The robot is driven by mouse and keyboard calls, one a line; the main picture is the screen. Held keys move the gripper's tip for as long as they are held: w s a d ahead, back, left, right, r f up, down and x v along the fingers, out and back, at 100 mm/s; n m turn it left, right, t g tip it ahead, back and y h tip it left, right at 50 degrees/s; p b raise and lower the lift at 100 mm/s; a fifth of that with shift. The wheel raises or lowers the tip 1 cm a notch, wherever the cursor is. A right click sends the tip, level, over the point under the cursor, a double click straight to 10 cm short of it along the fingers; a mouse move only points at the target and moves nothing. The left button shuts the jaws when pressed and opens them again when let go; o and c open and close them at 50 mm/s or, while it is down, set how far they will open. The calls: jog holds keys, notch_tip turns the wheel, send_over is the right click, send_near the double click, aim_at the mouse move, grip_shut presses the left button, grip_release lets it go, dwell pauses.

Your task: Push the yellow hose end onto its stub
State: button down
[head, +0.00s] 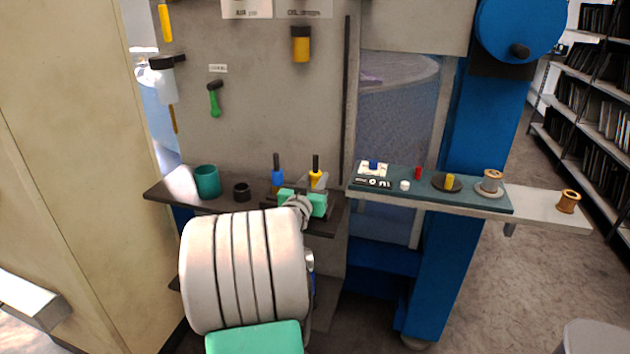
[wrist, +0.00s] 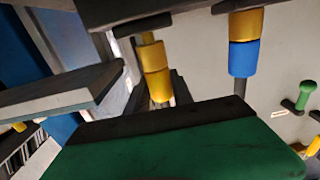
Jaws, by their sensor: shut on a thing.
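The yellow hose end (head: 316,178) stands upright at the shelf with a black piece on top, just above and behind my mint-green gripper (head: 303,204). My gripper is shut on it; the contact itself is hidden. In the wrist view, which looks upside down, a yellow piece (wrist: 157,88) lies in line with another yellow piece (wrist: 152,55), probably the stub. They look close or touching; I cannot tell how far one sits over the other. A blue hose end (head: 276,178) stands to the left, and also shows in the wrist view (wrist: 243,58).
A teal cup (head: 207,181) and a small black ring (head: 241,191) stand left on the dark shelf (head: 168,192). A teal mat (head: 420,192) with several small items lies to the right. A grey wall panel (head: 260,110) rises close behind, with a green hook (head: 214,98).

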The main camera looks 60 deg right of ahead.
jog(key=shift+f+b, duration=0.75)
jog(key=shift+b, duration=0.05)
jog(key=c, duration=1)
grip_release()
jog(key=shift+c, duration=0.2)
jog(key=s+a, duration=0.1)
jog(key=a, duration=0.6)
jog(key=shift+a, duration=0.4)
jog(key=shift+s, duration=0.1)
